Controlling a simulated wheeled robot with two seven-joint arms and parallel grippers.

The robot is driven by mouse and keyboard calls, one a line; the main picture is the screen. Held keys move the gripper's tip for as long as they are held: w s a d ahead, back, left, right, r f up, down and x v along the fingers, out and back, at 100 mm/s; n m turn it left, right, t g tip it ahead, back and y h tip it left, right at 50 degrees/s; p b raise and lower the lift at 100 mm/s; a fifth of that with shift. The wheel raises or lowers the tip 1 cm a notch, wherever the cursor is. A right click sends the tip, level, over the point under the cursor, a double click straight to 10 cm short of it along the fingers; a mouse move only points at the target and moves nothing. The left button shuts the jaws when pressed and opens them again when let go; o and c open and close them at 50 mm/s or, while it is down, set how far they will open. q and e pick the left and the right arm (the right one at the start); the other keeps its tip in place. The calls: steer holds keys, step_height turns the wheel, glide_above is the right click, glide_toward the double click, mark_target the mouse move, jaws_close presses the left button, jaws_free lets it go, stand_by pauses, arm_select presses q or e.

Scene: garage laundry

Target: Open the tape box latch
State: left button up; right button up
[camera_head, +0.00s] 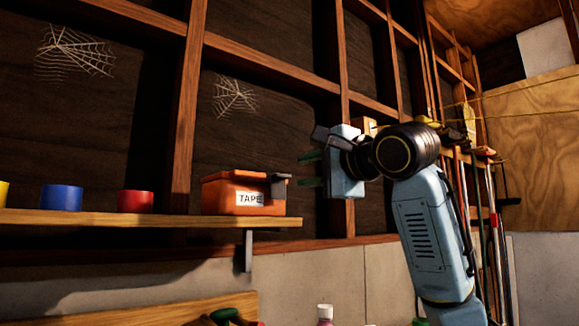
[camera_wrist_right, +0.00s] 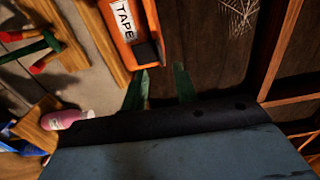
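The orange tape box (camera_head: 232,192) with a white "TAPE" label sits at the right end of the wooden shelf. Its dark latch (camera_head: 279,183) sticks out at the box's right end. In the right wrist view the box (camera_wrist_right: 122,44) is at the top, with the dark latch (camera_wrist_right: 147,54) at its lower end. My right gripper (camera_head: 308,169) is just right of the latch, its green fingers pointing left toward it, apart from each other with nothing between them. The fingers also show in the wrist view (camera_wrist_right: 160,86). My left gripper is not in view.
The shelf (camera_head: 140,217) also holds a blue tape roll (camera_head: 62,198), a red tape roll (camera_head: 135,201) and a yellow one at the left edge. A metal bracket (camera_head: 244,250) hangs below the shelf. Wooden wall studs stand behind. Long-handled tools (camera_head: 497,220) are at the right.

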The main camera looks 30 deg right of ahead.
mark_target(285, 176)
steer(key=w, duration=0.2)
steer(key=w+p, duration=0.1)
steer(key=w, duration=0.1)
steer(key=w+p, duration=0.1)
steer(key=w, duration=0.1)
steer(key=shift+a, duration=0.25)
steer(key=shift+c, duration=0.3)
jaws_close()
